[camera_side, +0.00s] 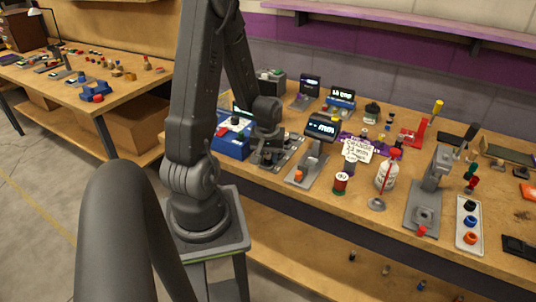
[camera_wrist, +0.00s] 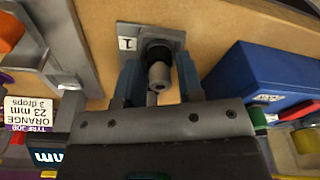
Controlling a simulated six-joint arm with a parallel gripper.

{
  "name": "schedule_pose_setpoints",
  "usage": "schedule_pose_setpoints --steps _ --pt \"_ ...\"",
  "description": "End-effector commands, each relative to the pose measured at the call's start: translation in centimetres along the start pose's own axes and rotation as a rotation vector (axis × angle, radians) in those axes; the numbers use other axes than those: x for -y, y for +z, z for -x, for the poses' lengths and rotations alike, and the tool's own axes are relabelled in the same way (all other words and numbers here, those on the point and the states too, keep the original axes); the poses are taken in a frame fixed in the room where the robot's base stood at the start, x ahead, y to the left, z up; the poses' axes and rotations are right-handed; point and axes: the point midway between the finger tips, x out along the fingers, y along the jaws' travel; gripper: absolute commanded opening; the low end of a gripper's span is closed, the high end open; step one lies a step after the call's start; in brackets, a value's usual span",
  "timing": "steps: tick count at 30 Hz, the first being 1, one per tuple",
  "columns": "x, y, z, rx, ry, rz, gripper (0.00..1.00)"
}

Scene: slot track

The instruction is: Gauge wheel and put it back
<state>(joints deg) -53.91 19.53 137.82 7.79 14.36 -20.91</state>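My gripper (camera_wrist: 160,66) points down at a grey plate marked 1 (camera_wrist: 128,36) in the wrist view. Its two blue-grey fingers stand on either side of a dark round piece (camera_wrist: 158,47) with a grey, hollow-ended cylinder (camera_wrist: 158,72). I cannot tell whether the fingers press on this piece or only flank it. In the side view my gripper (camera_side: 268,150) is low over the grey slotted track (camera_side: 290,152), and its fingertips are hard to make out.
A blue box (camera_side: 232,145) stands close left of the track; it is at the right in the wrist view (camera_wrist: 262,75). A card (camera_wrist: 27,112) reads "ORANGE 23 mm 3 drops".

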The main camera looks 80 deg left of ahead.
Motion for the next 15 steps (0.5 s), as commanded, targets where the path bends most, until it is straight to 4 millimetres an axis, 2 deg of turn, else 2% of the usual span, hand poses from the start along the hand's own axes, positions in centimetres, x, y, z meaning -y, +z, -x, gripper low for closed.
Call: schedule_pose_setpoints --steps 1,4,11,15 --pt "0.0 0.0 0.01 0.0 0.0 0.0 0.39" --pt "0.0 0.0 0.02 0.0 0.0 0.0 0.48" --pt "0.0 -0.02 0.07 0.0 0.0 0.001 0.48" --pt "-0.01 -0.11 0.76 -0.002 0.001 0.002 0.48"
